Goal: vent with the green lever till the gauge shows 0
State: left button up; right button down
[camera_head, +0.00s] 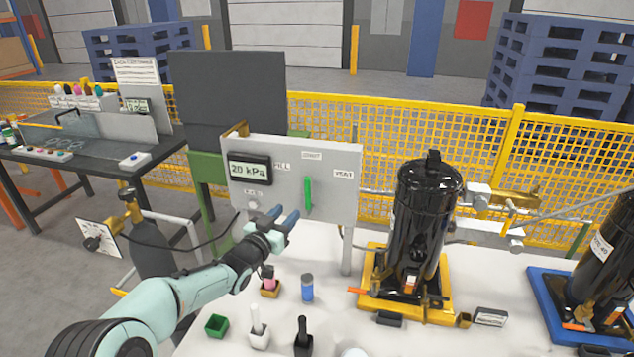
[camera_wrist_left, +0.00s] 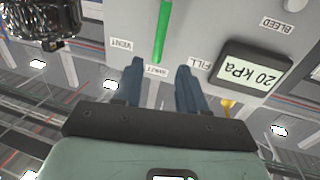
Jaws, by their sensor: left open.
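The green lever (camera_head: 308,194) stands upright on a grey panel (camera_head: 277,190). FILL is on its left and VENT on its right. The digital gauge (camera_head: 249,169) on the panel's left reads 20 kPa. In the left wrist view, which is upside down, the lever (camera_wrist_left: 162,32) and the gauge (camera_wrist_left: 248,70) both show. My left gripper (camera_head: 283,217) is open and empty in front of the panel, left of and lower than the lever. In the left wrist view the lever is beyond the open fingertips (camera_wrist_left: 161,66), not between them. My right gripper is out of view.
A black compressor (camera_head: 425,215) on a yellow base stands right of the panel, with pipework beside it. Another stands on a blue base (camera_head: 552,310) at far right. Small bottles and fittings, such as a blue one (camera_head: 307,288), stand on the white table near my left arm.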

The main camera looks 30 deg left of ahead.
aim_at(306, 192)
pick_arm(q)
jog(key=w+p, duration=0.1)
jog(key=w, duration=0.3)
jog(key=w+p, duration=0.2)
jog(key=w, duration=0.2)
jog(key=w+p, duration=0.2)
jog(key=w, duration=0.2)
jog(key=shift+a+r, duration=0.2)
jog(key=shift+a, duration=0.05)
jog(key=shift+w+f, duration=0.2)
jog(key=shift+w, duration=0.25)
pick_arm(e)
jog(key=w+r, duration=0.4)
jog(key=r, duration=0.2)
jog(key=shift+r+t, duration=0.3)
pick_arm(q)
jog(key=shift+s, duration=0.1)
grip_shut()
